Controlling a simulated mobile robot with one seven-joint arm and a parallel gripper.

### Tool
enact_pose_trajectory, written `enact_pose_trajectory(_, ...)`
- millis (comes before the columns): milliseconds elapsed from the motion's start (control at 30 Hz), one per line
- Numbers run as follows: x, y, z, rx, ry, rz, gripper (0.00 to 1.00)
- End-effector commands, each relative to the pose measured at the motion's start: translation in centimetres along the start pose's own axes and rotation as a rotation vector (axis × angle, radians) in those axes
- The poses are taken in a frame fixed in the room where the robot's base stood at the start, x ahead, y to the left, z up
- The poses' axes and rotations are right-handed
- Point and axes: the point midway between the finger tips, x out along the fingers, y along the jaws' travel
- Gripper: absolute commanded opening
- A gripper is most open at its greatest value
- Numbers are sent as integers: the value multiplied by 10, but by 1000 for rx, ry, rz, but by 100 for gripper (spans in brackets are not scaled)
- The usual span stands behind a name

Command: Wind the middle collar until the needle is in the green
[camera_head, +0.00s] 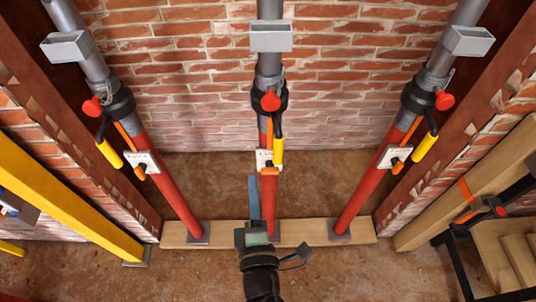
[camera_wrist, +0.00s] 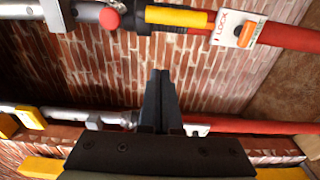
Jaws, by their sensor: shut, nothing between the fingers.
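The middle prop has a black collar (camera_head: 269,98) with a red knob (camera_head: 270,101) and a yellow-gripped handle (camera_head: 278,150) hanging down beside its red lower tube. A white plate (camera_head: 264,160) with an orange lever (camera_head: 269,171) sits below the collar. A grey box (camera_head: 271,36) is on the upper tube; no needle or green band can be made out. My gripper (camera_head: 253,180) is shut and empty, just left of the middle prop's lower tube and below the collar. Its closed fingers (camera_wrist: 160,73) point at the brick wall in the wrist view.
Similar props stand left (camera_head: 178,195) and right (camera_head: 357,200), each with collar and handle. A wooden sill (camera_head: 310,231) runs under them. A yellow beam (camera_head: 70,200) leans left; timber (camera_head: 480,180) and a black frame stand right. The wrist view shows a plate reading LOCK (camera_wrist: 228,28).

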Motion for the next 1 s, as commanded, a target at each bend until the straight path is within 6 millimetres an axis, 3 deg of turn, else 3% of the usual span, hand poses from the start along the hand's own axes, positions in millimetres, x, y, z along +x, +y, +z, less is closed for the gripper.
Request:
enact_pose_trajectory(367, 68, 1, 1, 2, 0, 2, 0)
enact_pose_trajectory(600, 74, 2, 32, 3, -2, -1, 0)
enact_pose_trajectory(1000, 75, 0, 40, 4, -1, 0, 0)
